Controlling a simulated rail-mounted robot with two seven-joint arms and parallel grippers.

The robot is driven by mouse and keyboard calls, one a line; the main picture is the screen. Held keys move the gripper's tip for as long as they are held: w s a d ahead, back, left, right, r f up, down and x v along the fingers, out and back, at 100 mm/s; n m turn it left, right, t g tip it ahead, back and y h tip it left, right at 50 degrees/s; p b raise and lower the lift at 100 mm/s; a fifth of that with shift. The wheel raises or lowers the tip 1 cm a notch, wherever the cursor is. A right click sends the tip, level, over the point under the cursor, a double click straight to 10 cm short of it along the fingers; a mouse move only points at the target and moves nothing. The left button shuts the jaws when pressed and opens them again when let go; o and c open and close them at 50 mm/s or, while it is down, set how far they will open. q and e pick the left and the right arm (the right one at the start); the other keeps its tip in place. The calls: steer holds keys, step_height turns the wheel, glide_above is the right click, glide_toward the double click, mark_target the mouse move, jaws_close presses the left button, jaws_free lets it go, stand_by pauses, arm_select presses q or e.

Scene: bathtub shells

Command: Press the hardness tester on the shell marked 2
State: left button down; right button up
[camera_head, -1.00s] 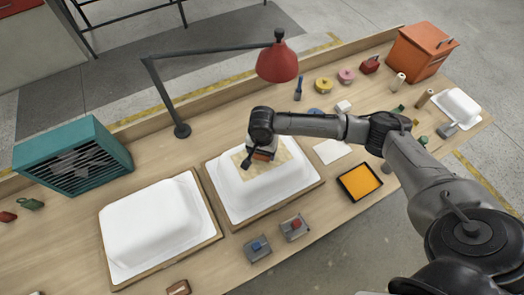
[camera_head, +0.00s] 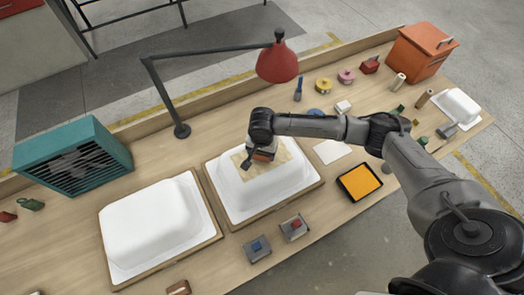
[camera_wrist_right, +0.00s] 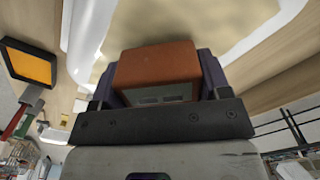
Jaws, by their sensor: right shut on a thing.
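Two large white shells lie on wooden boards: one on the left (camera_head: 150,222) and one in the middle (camera_head: 252,204). The middle shell has a tan patch (camera_head: 284,169) on top. I cannot read a number on either shell. My right gripper (camera_head: 262,156) is over the middle shell's patch, shut on a rust-orange block (camera_wrist_right: 158,70). The block sits between the jaws in the right wrist view, close to the tan surface; I cannot tell if it touches. I cannot make out whether this block is the hardness tester. My left gripper is not in view.
A red lamp (camera_head: 277,64) on a dark arm hangs behind the middle shell. A teal fan box (camera_head: 72,158) stands at left, an orange case (camera_head: 422,52) at back right. Two button boxes, blue (camera_head: 257,249) and red (camera_head: 294,228), and an orange-filled tray (camera_head: 341,184) lie near the front edge.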

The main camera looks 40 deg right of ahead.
steer(key=shift+f, duration=0.25)
stand_by(0.4)
stand_by(0.7)
steer(key=shift+p, duration=0.3)
stand_by(0.3)
steer(key=shift+f, duration=0.1)
stand_by(0.6)
steer(key=shift+f+p, duration=0.1)
steer(key=shift+p, duration=0.3)
stand_by(0.6)
stand_by(0.4)
step_height(320, 180, up, 4)
steer(key=p, duration=0.5)
steer(key=shift+f, duration=0.1)
steer(key=shift+r+p, duration=1.7)
steer(key=shift+p, duration=0.65)
